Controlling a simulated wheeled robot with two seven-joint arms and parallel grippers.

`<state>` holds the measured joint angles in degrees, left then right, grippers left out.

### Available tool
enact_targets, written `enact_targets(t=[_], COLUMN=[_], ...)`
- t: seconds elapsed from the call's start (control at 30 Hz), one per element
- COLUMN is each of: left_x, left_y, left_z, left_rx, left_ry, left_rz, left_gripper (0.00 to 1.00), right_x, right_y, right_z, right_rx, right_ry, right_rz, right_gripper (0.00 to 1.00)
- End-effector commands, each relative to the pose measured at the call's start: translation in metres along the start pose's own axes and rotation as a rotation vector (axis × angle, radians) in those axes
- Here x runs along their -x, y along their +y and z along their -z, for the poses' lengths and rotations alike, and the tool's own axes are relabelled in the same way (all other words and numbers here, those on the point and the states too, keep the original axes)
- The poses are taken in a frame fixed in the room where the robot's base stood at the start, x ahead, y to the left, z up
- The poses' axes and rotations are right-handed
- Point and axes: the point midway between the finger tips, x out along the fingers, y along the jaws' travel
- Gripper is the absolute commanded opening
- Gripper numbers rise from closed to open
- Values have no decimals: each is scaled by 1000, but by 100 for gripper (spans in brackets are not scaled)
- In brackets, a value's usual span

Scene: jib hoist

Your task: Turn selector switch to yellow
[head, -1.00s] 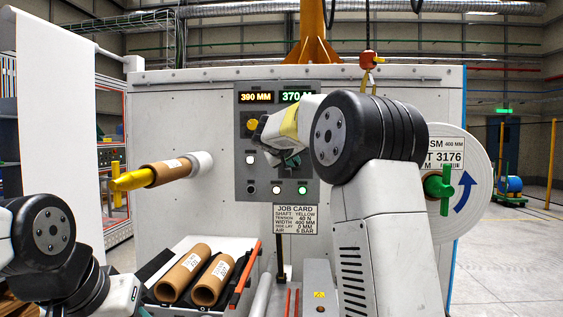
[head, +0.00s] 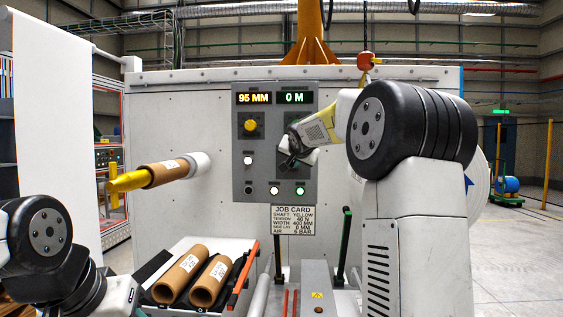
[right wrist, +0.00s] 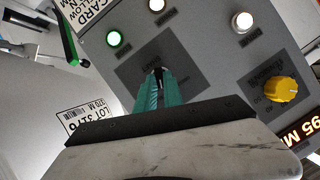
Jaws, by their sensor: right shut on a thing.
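The grey control panel (head: 243,190) on the machine front carries a yellow knob (head: 250,125) at upper left; the knob also shows in the right wrist view (right wrist: 281,89). My right gripper (head: 286,161) is at the right middle of the panel. In the right wrist view its teal fingers (right wrist: 158,88) are shut on a small dark switch knob (right wrist: 157,72) on a dark square plate (right wrist: 128,75). The fingers hide most of that knob, so its setting cannot be read. My left gripper (head: 120,296) is only partly visible at the lower left; its fingertips cannot be made out.
The displays read 95 MM (head: 254,98) and 0 M (head: 295,97). White (head: 274,190) and green-lit (head: 300,190) buttons sit below. A job card (head: 293,219) says shaft yellow. A yellow-tipped shaft (head: 130,181) juts out at left, above cardboard cores (head: 180,278).

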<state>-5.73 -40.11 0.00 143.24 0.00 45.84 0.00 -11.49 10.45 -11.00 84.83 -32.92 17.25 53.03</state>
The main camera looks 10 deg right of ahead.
Motion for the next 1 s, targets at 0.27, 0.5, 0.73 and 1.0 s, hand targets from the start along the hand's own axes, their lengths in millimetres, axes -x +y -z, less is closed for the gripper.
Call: enact_targets(t=[0.27,0.5,0.73,1.0], left_x=[0,0,0,0], left_y=[0,0,0,0], left_z=[0,0,0,0], left_rx=[0,0,0,0], left_ry=[0,0,0,0], left_rz=[0,0,0,0], left_gripper=[36,36,36,36], right_x=[-2,-3,-3,-3], right_y=[6,6,6,4], right_z=[-3,-4,-5,-6], right_rx=[-199,-305,-349,-356], right_ry=[-6,-6,-8,-10], right_rz=[74,119,138,143], right_gripper=[0,0,0,0])
